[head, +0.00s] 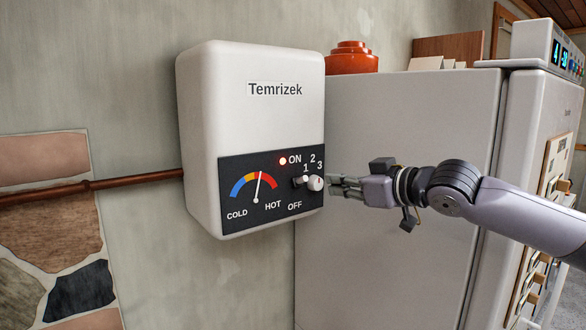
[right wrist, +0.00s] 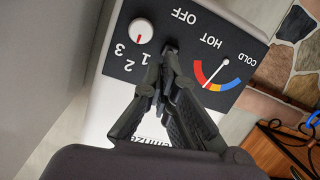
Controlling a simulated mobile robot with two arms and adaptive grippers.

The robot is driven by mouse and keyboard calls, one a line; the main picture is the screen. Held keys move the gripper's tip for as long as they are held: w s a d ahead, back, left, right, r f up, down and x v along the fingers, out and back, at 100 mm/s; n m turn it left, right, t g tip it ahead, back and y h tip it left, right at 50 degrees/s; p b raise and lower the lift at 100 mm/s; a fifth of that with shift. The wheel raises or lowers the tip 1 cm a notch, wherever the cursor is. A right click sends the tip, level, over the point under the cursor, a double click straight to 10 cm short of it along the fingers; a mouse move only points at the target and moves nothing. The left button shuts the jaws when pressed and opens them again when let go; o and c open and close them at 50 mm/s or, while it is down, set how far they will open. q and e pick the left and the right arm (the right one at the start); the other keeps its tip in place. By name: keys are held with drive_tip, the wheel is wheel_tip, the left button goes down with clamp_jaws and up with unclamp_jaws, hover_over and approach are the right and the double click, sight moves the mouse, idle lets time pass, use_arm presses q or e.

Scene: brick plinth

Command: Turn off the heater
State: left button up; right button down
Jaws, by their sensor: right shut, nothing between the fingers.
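The heater (head: 250,125) is a white wall box labelled "Temrizek" with a dark control panel. The gauge needle (head: 258,187) stands near the orange-red part. A white knob (head: 316,183) with a red mark sits by the numbers 1, 2, 3; it also shows in the right wrist view (right wrist: 140,31). My right gripper (head: 333,185) is shut and empty.
A white fridge (head: 400,130) stands right of the heater, with an orange pot (head: 352,58) on top. A copper pipe (head: 120,181) enters the heater from the left. Bare wall (head: 250,280) lies below the heater.

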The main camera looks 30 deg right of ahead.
sight(301, 180)
drive_tip(key=s+r, duration=0.1)
drive_tip(key=s+a+r, duration=0.1)
drive_tip(key=r, duration=0.1)
drive_tip(key=s+r, duration=0.1)
drive_tip(key=shift+a+r, duration=0.3)
drive_tip(key=shift+r, duration=0.05)
drive_tip(key=p+x, duration=0.3)
drive_tip(key=p, duration=0.1)
drive_tip(key=p+x, duration=0.3)
drive_tip(key=p, duration=0.2)
drive_tip(key=p+x, duration=0.3)
drive_tip(key=p, duration=0.2)
drive_tip(key=shift+w+r, duration=0.25)
drive_tip(key=shift+w, duration=0.05)
drive_tip(key=shift+w+a+f+p, duration=0.1)
drive_tip(key=shift+w+f+p, duration=0.05)
drive_tip(key=shift+w+p, duration=0.15)
